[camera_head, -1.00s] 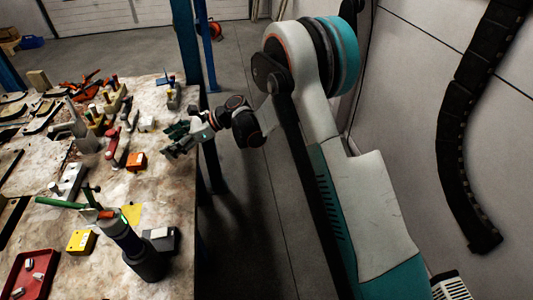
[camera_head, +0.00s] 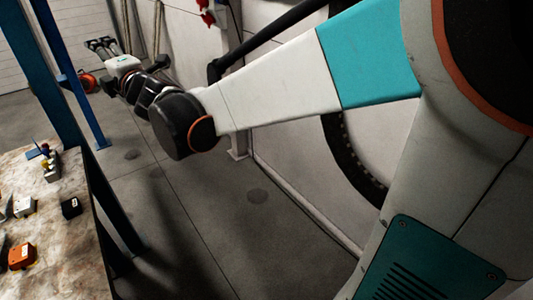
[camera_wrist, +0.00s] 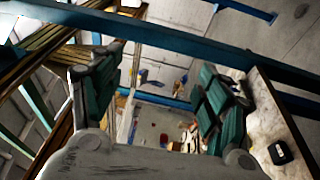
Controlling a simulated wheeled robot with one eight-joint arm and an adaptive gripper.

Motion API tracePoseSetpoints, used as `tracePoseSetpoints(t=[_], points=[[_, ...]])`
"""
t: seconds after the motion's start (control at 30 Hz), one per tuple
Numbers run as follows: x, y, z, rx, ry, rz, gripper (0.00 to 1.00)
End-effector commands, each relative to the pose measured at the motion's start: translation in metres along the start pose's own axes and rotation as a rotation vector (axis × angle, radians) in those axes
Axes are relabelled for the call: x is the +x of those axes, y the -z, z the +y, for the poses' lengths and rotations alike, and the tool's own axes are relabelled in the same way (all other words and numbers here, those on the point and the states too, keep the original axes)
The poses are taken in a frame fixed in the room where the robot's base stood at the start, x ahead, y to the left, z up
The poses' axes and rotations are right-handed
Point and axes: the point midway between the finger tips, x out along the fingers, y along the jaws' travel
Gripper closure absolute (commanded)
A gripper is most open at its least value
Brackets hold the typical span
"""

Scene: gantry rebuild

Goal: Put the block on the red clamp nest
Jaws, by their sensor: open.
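My gripper (camera_head: 101,43) is open and empty, held up in the air beyond the bench in the head view. Its two green-padded fingers stand wide apart in the wrist view (camera_wrist: 157,95). A small black block (camera_head: 71,207) lies near the bench's right edge, well apart from my gripper. A dark block with a light mark on top (camera_wrist: 280,152) lies on the bench at the right of the wrist view. I cannot tell for sure which piece is the task's block. I cannot make out the red clamp nest in either current view.
The bench (camera_head: 100,262) fills the lower left. It bears an orange box (camera_head: 21,255), a white block (camera_head: 24,206) and a small blue-and-yellow fixture (camera_head: 47,160). Blue posts (camera_head: 62,75) rise beside the bench. Grey floor (camera_head: 190,235) lies open to its right.

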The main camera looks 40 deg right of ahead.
Motion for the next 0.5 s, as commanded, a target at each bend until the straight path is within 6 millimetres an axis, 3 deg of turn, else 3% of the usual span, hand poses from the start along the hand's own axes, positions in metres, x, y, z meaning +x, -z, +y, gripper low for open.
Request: tracePoseSetpoints(t=[0.03,0.1,0.23,0.37,0.5], points=[[-0.024,-0.015,-0.002,0.102,0.039,-0.063,0.3],[-0.051,-0.035,-0.011,0.253,0.096,-0.153,0.3],[-0.108,-0.06,-0.04,0.534,0.204,-0.315,0.3],[-0.172,-0.069,-0.079,0.811,0.318,-0.475,0.3],[-0.245,-0.061,-0.126,1.092,0.448,-0.644,0.3]])
